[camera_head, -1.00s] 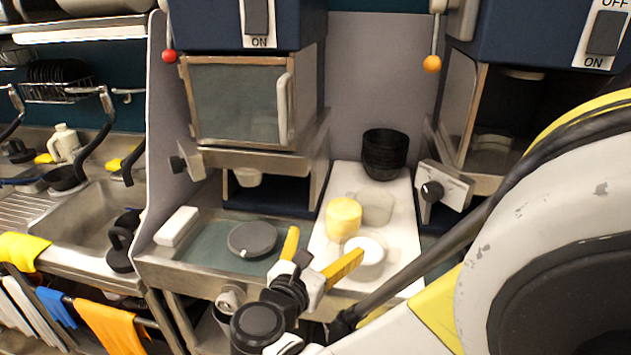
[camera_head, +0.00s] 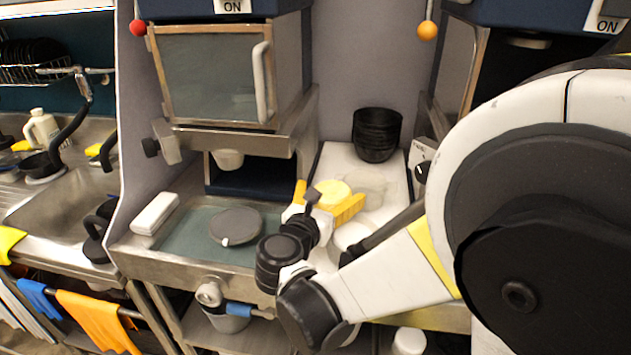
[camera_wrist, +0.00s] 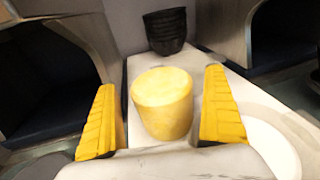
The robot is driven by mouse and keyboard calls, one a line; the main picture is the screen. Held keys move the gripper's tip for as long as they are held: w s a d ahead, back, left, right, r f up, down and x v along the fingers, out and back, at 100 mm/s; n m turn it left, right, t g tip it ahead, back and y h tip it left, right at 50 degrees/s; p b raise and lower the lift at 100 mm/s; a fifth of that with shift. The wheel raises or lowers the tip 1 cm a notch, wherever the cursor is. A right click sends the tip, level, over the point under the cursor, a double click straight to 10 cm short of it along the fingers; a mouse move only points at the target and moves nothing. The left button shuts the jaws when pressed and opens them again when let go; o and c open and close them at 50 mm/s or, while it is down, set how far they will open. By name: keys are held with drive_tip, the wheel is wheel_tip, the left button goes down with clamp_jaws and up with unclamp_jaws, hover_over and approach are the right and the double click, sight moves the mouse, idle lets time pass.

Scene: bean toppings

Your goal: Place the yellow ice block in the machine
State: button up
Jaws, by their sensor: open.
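The yellow ice block (camera_head: 332,192) is a short cylinder standing on a white board between the two machines. In the wrist view the block (camera_wrist: 162,103) stands upright between the yellow fingers of my gripper (camera_wrist: 161,120), with a gap on both sides. My gripper (camera_head: 325,202) is open around it, and the fingers partly hide the block in the head view. The left machine (camera_head: 215,75) has a shut glass door with a vertical handle. The right machine (camera_head: 500,85) is partly hidden by my arm and has an open front.
A stack of black bowls (camera_head: 377,134) stands behind the block. A clear block (camera_head: 366,188) is right of it, and a white round dish (camera_head: 352,235) is in front. A grey disc (camera_head: 236,226) and a white bar (camera_head: 155,213) lie on the left tray.

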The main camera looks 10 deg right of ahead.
drive_tip(key=shift+w+d+f, duration=0.1)
drive_tip(key=shift+w+d, duration=0.2)
drive_tip(key=shift+w, duration=0.2)
drive_tip(key=c, duration=1.4)
drive_tip(key=shift+c, duration=0.2)
